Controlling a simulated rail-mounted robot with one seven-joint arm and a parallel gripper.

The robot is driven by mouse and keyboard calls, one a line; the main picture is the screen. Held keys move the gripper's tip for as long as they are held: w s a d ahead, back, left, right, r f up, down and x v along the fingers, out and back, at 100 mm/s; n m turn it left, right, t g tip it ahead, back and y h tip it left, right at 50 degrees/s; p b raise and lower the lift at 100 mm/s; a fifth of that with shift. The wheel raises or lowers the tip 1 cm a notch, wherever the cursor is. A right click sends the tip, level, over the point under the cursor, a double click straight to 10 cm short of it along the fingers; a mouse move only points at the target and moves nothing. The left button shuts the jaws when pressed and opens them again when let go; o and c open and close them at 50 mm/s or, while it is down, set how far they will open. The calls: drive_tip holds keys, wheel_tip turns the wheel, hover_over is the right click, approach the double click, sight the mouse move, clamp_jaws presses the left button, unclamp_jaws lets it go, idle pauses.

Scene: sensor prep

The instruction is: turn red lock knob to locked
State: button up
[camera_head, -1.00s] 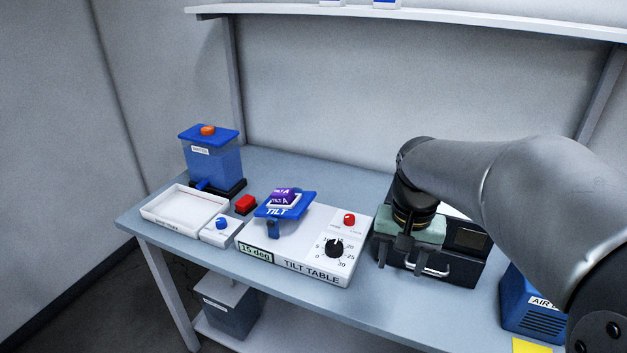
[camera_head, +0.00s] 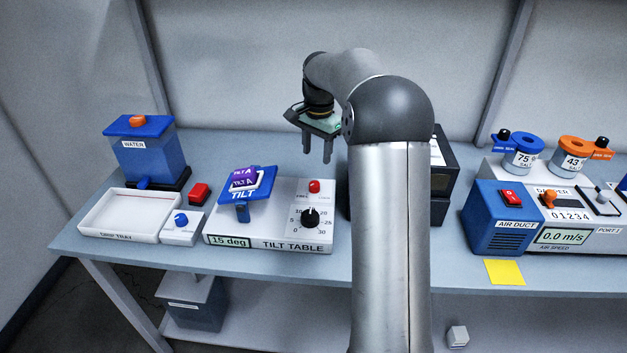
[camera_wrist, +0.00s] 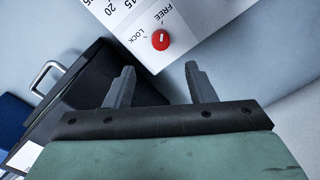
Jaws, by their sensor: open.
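The red lock knob (camera_head: 314,186) stands at the back right of the white tilt table (camera_head: 290,245). In the wrist view the knob (camera_wrist: 160,41) sits near the panel's corner, between the words LOCK and FREE. Its pale mark runs roughly up the picture, nearer to FREE than to LOCK. My gripper (camera_head: 318,158) is open and empty, above and just behind the knob. In the wrist view the knob lies beyond the gap between my two fingertips (camera_wrist: 160,72), apart from both.
A black dial (camera_head: 310,217) is in front of the knob. The blue tilting plate (camera_head: 262,190) carries purple blocks to the left. A black box (camera_head: 440,185) stands to the right, partly hidden by my arm. The blue air duct unit (camera_head: 500,218) is farther right.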

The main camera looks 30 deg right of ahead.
sight(315, 183)
drive_tip(key=f, duration=1)
drive_tip(key=shift+w+a+f+p, duration=0.15)
drive_tip(key=shift+w+f+p, duration=0.1)
drive_tip(key=shift+f+p, duration=0.1)
drive_tip(key=shift+r, duration=0.1)
drive_tip(key=c, duration=1)
